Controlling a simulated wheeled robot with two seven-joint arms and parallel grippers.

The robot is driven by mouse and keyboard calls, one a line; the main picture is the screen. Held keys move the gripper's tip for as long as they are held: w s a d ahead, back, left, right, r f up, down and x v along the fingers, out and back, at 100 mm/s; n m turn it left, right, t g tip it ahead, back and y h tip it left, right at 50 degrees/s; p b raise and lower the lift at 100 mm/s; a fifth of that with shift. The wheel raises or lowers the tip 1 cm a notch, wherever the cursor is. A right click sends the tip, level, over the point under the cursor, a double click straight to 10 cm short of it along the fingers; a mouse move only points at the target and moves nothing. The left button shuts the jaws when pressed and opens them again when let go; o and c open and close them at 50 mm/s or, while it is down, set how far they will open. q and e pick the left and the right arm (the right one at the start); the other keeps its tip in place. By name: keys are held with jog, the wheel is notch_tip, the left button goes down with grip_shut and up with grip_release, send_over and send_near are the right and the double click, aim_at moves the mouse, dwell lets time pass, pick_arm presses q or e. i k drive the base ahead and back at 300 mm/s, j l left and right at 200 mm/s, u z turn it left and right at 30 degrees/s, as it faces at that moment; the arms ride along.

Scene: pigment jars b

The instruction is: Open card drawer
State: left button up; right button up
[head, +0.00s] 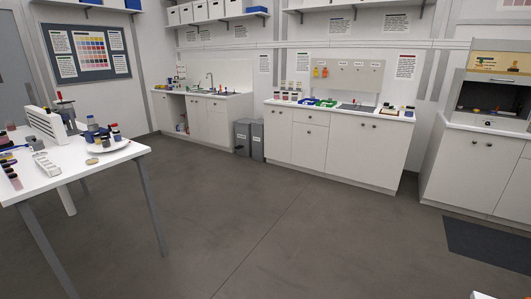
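A white base cabinet (338,150) stands against the back wall. It has one shallow drawer front (310,117) with a small dark knob, above a door. The drawer front looks flush, so the drawer appears closed. I cannot read any label marking it as the card drawer. The cabinet's other fronts are doors with dark knobs, all shut.
A white table (100,166) with jars and a plate stands at the left. Grey bins (249,138) stand left of the cabinet. A sink counter (203,116) is at the back left, a hood cabinet (475,165) at the right. A dark mat (490,244) lies on the clear grey floor.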

aim_at(321, 117)
jog(key=i, duration=4.2)
jog(key=i+z, duration=0.15)
jog(key=i, duration=0.35)
jog(key=i+j+z, duration=0.15)
jog(key=i, duration=0.4)
jog(key=i+j+z, duration=0.15)
jog(key=i, duration=0.35)
jog(key=i+j+z, duration=0.15)
jog(key=i, duration=0.35)
jog(key=j, duration=0.1)
